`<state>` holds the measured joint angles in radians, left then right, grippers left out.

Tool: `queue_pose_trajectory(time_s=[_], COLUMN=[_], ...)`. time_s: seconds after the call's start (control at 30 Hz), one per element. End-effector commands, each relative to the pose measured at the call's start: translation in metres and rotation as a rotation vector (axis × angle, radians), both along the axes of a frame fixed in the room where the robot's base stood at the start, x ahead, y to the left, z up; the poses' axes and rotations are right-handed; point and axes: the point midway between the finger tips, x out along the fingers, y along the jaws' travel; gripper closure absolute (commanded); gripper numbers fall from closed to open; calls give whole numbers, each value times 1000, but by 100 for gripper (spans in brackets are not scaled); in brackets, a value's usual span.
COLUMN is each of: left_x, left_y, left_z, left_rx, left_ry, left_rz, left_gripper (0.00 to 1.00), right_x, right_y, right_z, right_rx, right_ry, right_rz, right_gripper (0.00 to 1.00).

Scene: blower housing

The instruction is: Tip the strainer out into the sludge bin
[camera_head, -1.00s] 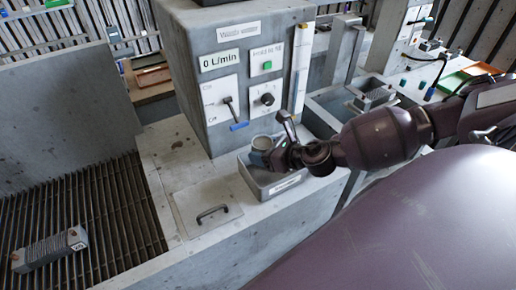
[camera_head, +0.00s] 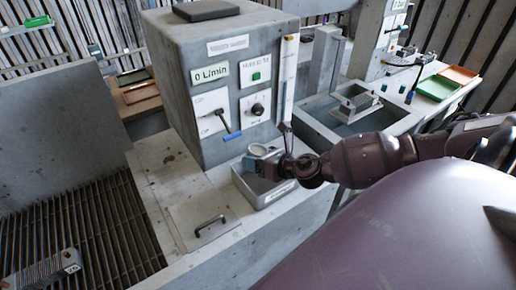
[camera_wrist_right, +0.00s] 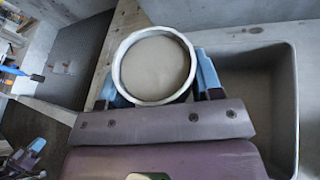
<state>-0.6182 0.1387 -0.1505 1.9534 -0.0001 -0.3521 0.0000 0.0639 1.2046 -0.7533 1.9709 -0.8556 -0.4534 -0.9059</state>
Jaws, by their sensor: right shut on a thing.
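The strainer (camera_head: 258,151) is a small round cup with a pale rim. My right gripper (camera_head: 265,165) is shut on it and holds it at the back of the sludge bin (camera_head: 268,197), an open grey box with a white label on its front. In the right wrist view the strainer (camera_wrist_right: 155,65) sits between the blue fingers, its round mouth facing the camera and a smooth grey-beige surface inside. The bin (camera_wrist_right: 285,90) opens to the right of it there. Whether the strainer touches the bin is unclear.
A grey control housing (camera_head: 190,115) with a lever, a knob and a "0 L/min" display stands behind the bin. A handled lid (camera_head: 205,215) lies left of the bin. A grating (camera_head: 75,225) fills the lower left. A basin (camera_head: 315,110) is behind to the right.

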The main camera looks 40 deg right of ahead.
Motion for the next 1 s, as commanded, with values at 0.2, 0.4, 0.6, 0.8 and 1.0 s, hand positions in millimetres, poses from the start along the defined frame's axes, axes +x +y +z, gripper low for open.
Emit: queue_pose_trajectory(time_s=[0.2,0.4,0.6,0.8,1.0], left_x=[1,0,1,0,3], left_y=[0,0,1,1,1], left_z=[-3,2,1,0,-13], left_rx=[0,1,2,2,2], left_ry=[-3,-1,-2,-2,-9], left_rz=[0,-1,-1,0,-1], left_gripper=[100,100,100,100,100], right_x=[-1,-1,1,0,1], right_y=[2,4,9,5,6], right_z=[-3,0,1,0,-3], right_rx=[166,286,353,407,498], right_ry=[-17,-30,-39,-44,-55], right_rz=[-3,-5,3,-6,-2], right_gripper=[67,67,67,67,67])
